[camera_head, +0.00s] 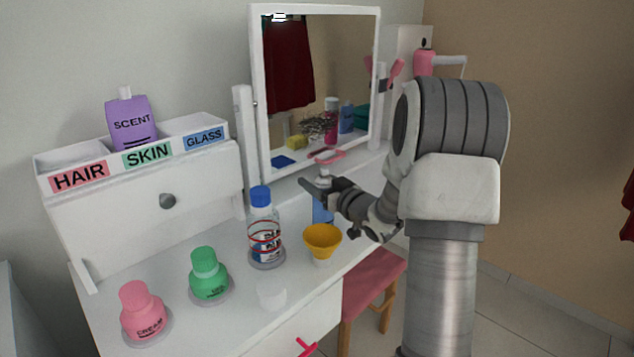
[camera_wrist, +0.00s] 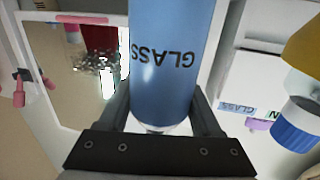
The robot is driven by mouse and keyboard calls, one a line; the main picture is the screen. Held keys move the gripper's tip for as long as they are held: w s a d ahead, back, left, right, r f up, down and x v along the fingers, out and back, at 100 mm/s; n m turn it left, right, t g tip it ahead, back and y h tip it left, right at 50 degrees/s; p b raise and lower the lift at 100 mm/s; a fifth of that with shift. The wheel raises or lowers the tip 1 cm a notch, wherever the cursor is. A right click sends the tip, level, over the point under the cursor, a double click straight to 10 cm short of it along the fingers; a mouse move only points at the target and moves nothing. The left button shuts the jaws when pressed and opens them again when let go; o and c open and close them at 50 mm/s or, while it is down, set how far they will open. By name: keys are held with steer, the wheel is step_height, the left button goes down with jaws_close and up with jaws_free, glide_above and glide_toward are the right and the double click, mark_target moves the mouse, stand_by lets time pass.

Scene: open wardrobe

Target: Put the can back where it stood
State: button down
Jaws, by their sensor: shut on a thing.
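The can is a blue cylinder marked GLASS (camera_wrist: 175,55), its lettering upside down in the wrist view. In the head view a blue part of it (camera_head: 322,212) shows below my gripper, with its pale top above. My gripper (camera_head: 326,190) is shut on the can near the mirror's foot; its fingers (camera_wrist: 163,103) lie on either side of it in the wrist view. Whether its base touches the table is hidden behind the yellow cup. The white organizer's right compartment has a blue GLASS label (camera_head: 205,138); no can shows there.
A purple SCENT bottle (camera_head: 131,125) stands in the organizer (camera_head: 100,210). On the white table are a pink bottle (camera_head: 144,312), a green bottle (camera_head: 208,277), a clear blue-capped bottle (camera_head: 265,235) and a yellow cup (camera_head: 322,238). The mirror (camera_head: 253,90) rises behind. A pink stool (camera_head: 373,285) stands below.

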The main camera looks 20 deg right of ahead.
steer(key=shift+c, duration=0.4)
jaws_free()
steer(key=shift+f, duration=0.1)
steer(key=shift+r+p, duration=0.3)
steer(key=s+d+p, duration=0.2)
steer(key=s, duration=1)
steer(key=shift+r, duration=0.2)
steer(key=shift+w+a, duration=0.1)
steer(key=shift+w, duration=0.05)
